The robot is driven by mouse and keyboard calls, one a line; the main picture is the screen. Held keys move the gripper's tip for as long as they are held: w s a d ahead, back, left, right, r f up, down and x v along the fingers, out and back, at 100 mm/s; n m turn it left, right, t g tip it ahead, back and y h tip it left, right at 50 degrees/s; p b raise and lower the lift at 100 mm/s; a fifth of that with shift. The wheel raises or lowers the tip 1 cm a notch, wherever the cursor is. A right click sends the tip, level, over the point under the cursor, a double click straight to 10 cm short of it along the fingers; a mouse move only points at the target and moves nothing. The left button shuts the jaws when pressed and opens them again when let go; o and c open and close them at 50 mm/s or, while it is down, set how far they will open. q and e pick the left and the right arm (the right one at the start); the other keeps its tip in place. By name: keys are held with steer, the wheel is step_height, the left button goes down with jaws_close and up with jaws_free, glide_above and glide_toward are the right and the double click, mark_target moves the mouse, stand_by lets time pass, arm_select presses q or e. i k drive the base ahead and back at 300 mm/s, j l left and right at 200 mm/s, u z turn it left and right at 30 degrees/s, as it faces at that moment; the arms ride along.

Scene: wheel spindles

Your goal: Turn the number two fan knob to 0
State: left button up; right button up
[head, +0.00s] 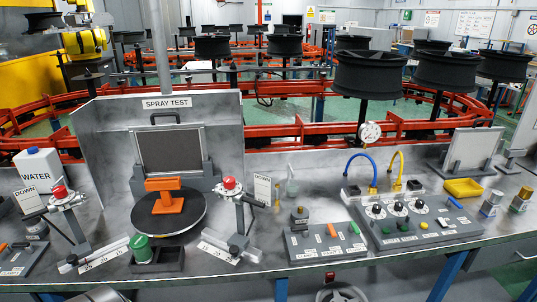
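A dark control panel (440,236) lies on the bench at the right. Three black knobs on white round dials stand in a row on it: a left knob (377,210), a middle knob (399,207) and a right knob (420,205). The dial marks and labels are too small to read, so I cannot tell which knob is number two or where any pointer stands. Nothing covers the knobs. Neither of my grippers shows in the head view.
Blue (371,170) and yellow (397,168) hoses rise behind the panel. The spray test stand (166,103) and turntable (168,218) fill the left.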

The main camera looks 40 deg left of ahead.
mark_target(420, 204)
steer(key=u, duration=1.6)
steer(key=z, duration=1.35)
steer(key=i+l+u, duration=0.1)
steer(key=i+l, duration=0.35)
steer(key=i+l+u, duration=0.1)
steer(key=i+l, duration=0.35)
steer(key=l, duration=0.15)
